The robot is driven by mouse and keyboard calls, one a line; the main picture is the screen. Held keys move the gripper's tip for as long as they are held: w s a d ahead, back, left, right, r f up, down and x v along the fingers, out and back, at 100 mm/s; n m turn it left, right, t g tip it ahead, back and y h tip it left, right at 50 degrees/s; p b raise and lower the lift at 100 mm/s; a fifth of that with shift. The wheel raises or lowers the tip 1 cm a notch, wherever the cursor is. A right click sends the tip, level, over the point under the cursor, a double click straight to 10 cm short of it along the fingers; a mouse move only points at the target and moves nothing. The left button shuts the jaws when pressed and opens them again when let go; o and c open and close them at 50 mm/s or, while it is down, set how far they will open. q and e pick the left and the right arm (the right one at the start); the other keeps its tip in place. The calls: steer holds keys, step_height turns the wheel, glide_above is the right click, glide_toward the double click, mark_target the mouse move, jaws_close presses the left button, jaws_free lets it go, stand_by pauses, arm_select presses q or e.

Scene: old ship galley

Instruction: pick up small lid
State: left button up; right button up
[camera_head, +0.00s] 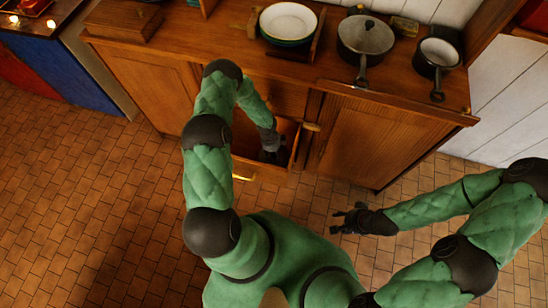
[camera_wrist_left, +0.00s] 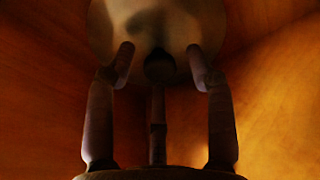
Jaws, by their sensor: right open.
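A small round metal lid (camera_wrist_left: 205,25) with a dark knob (camera_wrist_left: 159,66) shows at the top of the left wrist view, between wooden walls. My left gripper (camera_head: 268,156) reaches down into the open drawer (camera_head: 262,172). In the left wrist view its two outer fingers (camera_wrist_left: 160,58) stand apart on either side of the knob, with gaps to it, and the third finger is below the knob. Whether any finger touches the lid is too dark to tell. In the head view the lid is hidden. My right gripper (camera_head: 345,220) is open and empty above the floor.
On the wooden counter (camera_head: 220,40) stand stacked plates (camera_head: 288,20), a lidded pot (camera_head: 365,38) and a saucepan (camera_head: 438,55). A wooden box (camera_head: 124,18) is at the left. The tiled floor (camera_head: 80,190) is clear.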

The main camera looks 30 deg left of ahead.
arm_select(q)
jaws_close()
